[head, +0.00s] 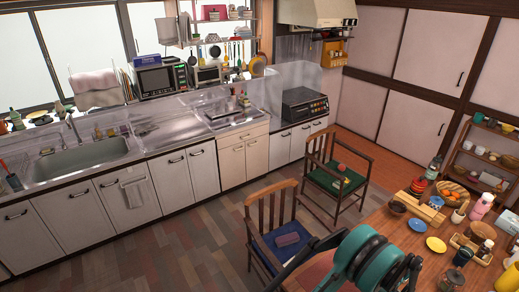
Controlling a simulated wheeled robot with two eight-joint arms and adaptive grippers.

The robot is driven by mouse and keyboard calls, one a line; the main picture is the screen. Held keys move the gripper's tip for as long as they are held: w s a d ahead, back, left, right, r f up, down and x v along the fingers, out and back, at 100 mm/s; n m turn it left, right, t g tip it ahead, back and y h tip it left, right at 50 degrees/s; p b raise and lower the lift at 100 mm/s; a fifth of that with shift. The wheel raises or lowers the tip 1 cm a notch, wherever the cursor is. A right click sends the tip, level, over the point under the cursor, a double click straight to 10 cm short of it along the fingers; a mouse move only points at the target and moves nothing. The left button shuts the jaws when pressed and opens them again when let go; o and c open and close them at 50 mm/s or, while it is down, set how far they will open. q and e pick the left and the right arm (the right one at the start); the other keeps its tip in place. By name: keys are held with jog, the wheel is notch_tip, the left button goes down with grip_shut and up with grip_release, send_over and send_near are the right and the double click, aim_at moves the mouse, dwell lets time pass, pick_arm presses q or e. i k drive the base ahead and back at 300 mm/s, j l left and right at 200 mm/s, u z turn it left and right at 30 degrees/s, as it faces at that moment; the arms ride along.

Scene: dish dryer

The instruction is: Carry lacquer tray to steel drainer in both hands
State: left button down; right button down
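I cannot make out the lacquer tray for certain. A reddish-brown surface (312,272) shows at the bottom, partly hidden behind my teal and black arm, and I cannot tell whether it is a tray or the table. A shiny steel draining surface (172,131) lies on the counter right of the sink (82,160); which steel part is the drainer is not clear. The arm covers the near left part of the dining table (385,229). No fingertips of either gripper can be made out.
Two chairs, one with a blue seat (286,246) and one with a green seat (335,180), stand between table and counter. Dishes, a fruit bowl (452,194) and a pink bottle (481,206) crowd the table. The wooden floor (160,237) at left is clear.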

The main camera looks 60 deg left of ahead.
aim_at(171, 132)
jog(key=u, duration=2.5)
jog(key=i+j+u, duration=0.1)
jog(key=u, duration=1.05)
jog(key=i+z, duration=0.2)
jog(key=i, duration=0.35)
jog(key=i+j+z, duration=0.2)
jog(key=i, duration=0.35)
jog(key=i+z, duration=0.25)
jog(key=i, duration=0.35)
jog(key=i+z, duration=0.25)
jog(key=i, duration=0.35)
jog(key=i+z, duration=0.45)
jog(key=i, duration=0.15)
jog(key=i+j+z, duration=0.1)
jog(key=i+z, duration=0.3)
jog(key=i, duration=0.25)
jog(key=i+l+z, duration=0.15)
jog(key=i+z, duration=0.25)
jog(key=i, duration=0.35)
jog(key=i+j+z, duration=0.1)
jog(key=i+z, duration=0.35)
jog(key=i, duration=0.25)
jog(key=i+u, duration=0.3)
jog(key=i+l+u, duration=0.3)
jog(key=i+j, duration=0.1)
